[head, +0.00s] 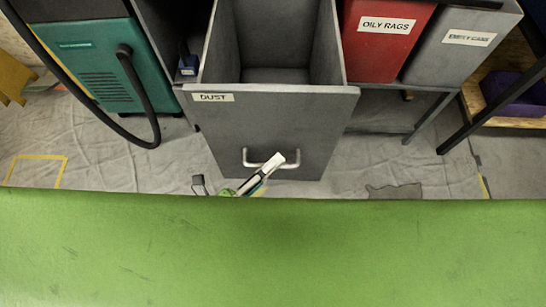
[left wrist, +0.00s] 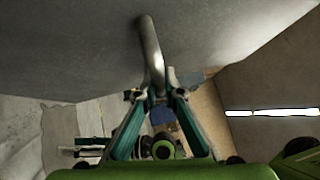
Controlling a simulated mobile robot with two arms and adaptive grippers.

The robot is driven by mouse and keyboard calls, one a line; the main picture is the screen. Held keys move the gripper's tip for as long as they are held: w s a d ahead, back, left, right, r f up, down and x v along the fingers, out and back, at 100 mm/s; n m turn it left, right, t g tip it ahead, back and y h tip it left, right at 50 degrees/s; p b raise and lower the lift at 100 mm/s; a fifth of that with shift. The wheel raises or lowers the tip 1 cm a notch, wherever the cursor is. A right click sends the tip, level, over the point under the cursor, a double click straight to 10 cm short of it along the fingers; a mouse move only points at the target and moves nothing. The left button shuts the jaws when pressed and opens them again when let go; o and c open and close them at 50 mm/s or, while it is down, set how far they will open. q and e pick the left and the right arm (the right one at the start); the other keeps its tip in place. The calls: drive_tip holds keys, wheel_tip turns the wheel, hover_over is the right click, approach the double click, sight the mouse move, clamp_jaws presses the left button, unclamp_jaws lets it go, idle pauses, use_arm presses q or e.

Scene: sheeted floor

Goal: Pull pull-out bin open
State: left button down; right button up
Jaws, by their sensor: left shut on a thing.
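The pull-out bin (head: 315,120) is grey with a "DUST" label on its front panel. It stands out from its housing, and its empty-looking inside shows from above. A pale bar handle (head: 249,160) is on the lower part of the front. My left gripper (head: 279,161) is at the right part of this handle and shut on it. In the left wrist view the handle (left wrist: 151,45) runs down between the two fingertips of my left gripper (left wrist: 158,97). My right gripper is in neither view.
A red "OILY RAGS" bin (head: 378,55) and a grey labelled bin (head: 455,60) stand on a metal frame at the right. A teal machine (head: 95,75) with a black hose (head: 143,95) stands at the left. Wrinkled sheeting (head: 130,170) covers the floor.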

use_arm(q)
drive_tip(key=c, duration=2.1)
unclamp_jaws()
drive_tip(key=shift+c, duration=0.2)
drive_tip(key=v, duration=1.2)
